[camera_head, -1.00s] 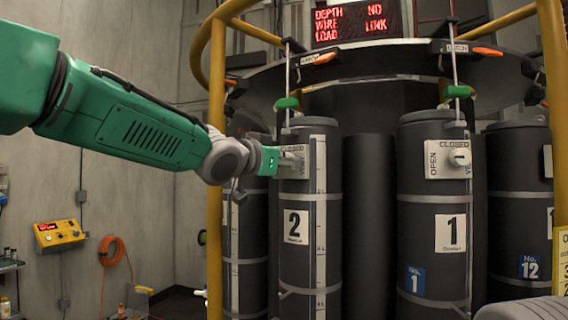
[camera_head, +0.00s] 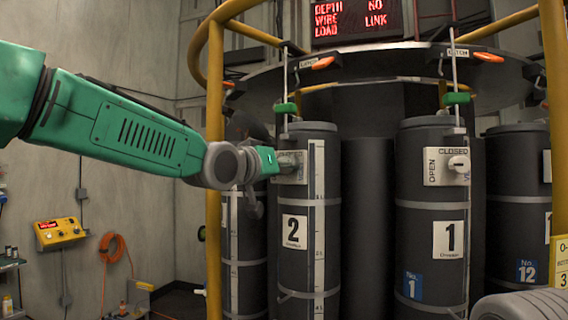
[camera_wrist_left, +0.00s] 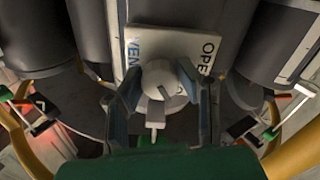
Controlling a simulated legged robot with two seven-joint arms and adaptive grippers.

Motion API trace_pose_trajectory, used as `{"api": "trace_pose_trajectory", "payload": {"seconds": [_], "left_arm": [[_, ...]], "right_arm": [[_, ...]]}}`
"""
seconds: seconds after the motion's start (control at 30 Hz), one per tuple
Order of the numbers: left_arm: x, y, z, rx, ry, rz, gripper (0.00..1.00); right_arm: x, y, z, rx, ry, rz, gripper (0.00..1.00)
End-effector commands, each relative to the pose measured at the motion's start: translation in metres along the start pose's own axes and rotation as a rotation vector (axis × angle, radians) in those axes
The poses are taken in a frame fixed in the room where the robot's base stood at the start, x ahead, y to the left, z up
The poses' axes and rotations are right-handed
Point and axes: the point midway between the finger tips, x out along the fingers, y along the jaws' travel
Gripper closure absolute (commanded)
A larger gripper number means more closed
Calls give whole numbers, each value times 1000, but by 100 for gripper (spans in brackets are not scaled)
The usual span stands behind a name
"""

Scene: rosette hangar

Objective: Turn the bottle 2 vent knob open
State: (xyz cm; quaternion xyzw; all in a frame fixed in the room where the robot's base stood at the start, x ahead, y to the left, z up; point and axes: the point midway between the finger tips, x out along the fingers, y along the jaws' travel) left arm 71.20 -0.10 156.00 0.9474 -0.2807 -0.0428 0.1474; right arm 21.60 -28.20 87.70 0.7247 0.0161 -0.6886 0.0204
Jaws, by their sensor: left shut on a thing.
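Bottle 2 (camera_head: 294,262) is a dark cylinder with a white "2" label and a pale scale strip. Its vent plate (camera_head: 301,173) near the top is mostly covered by my left gripper (camera_head: 287,163). In the left wrist view the white vent knob (camera_wrist_left: 162,80) sits between the two fingers of my left gripper (camera_wrist_left: 160,74), which are shut on it. "OPE" shows on the right of the plate (camera_wrist_left: 196,42) and part of "VEN" on the left. The head view does not show the knob's pointing.
Bottle 1 (camera_head: 409,240) stands to the right, with its own vent plate (camera_head: 432,166) and white knob. A yellow rail post (camera_head: 215,235) stands left of bottle 2, close to my left forearm. Green-handled latch rods (camera_head: 286,108) hang above the bottles.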

Motion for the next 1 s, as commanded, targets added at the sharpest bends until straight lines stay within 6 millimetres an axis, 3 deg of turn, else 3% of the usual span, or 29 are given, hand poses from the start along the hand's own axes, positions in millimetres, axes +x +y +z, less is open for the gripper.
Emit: {"api": "trace_pose_trajectory", "payload": {"seconds": [1.0], "left_arm": [[1, 0, 5, -904, -9, -5, 100]], "right_arm": [[-11, 0, -1, 0, 0, 0, 100]]}}
